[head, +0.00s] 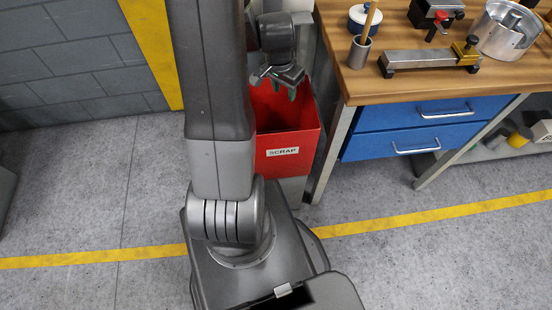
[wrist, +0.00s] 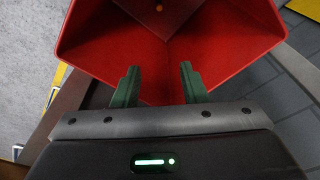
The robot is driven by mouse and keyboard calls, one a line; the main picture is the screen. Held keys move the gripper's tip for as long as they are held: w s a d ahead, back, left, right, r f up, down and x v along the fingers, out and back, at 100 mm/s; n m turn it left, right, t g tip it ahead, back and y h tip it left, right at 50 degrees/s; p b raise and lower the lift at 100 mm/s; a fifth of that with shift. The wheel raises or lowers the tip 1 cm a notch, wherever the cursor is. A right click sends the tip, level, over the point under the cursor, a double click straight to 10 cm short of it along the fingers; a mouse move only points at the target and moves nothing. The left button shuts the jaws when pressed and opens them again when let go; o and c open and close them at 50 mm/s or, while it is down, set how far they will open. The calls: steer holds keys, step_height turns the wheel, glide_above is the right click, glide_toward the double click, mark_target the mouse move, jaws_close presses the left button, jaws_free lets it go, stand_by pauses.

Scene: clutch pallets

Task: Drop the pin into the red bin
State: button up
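My gripper (head: 278,86) is over the bin's opening. In the wrist view its two green fingers (wrist: 158,76) are apart with nothing between them.
The wooden workbench (head: 350,88) with blue drawers stands right of the bin. On it are a cup with a stick (head: 359,53), a metal block fixture (head: 430,61) and a round metal housing (head: 503,32). Open floor lies in front, crossed by a yellow line (head: 440,211).

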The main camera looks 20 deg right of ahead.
step_height(320, 180, up, 11)
steer(key=a+p, duration=0.1)
steer(key=shift+s+a+r, duration=0.2)
steer(key=shift+s+a, duration=0.05)
steer(key=shift+s, duration=0.2)
steer(key=shift+f, duration=0.15)
step_height(320, 180, down, 11)
steer(key=w+d, duration=0.1)
steer(key=shift+d, duration=0.4)
stand_by(0.5)
stand_by(0.3)
